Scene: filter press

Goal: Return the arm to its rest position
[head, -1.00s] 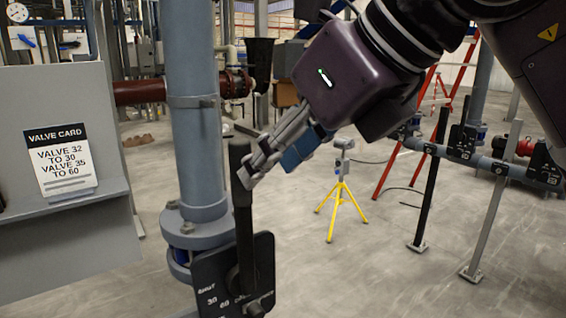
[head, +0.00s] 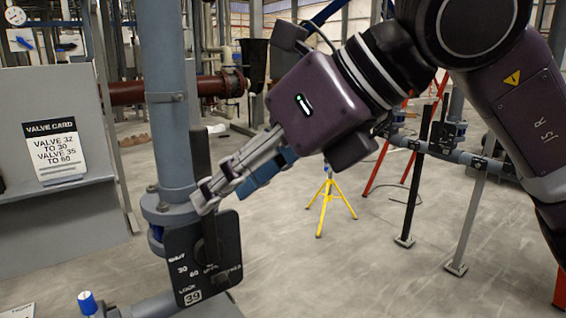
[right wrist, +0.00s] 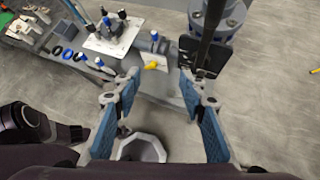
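My right gripper (head: 207,192) reaches in from the upper right in the head view, in front of a black valve lever (head: 201,150). In the right wrist view the gripper (right wrist: 158,98) is open, its blue-padded fingers apart with nothing held between them. The lever (right wrist: 211,28) shows there beyond the right finger, outside the gap. The lever stands upright over a black dial plate (head: 230,262) marked with settings and 39. The fingers overlap the lever in the head view; contact cannot be told. My left gripper is not in view.
A grey pipe (head: 165,90) stands close behind the lever. A grey panel at left carries a valve card (head: 55,150). A yellow tripod (head: 328,200) stands on open floor. In the wrist view a bench holds a white plate (right wrist: 112,40) and several small fittings.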

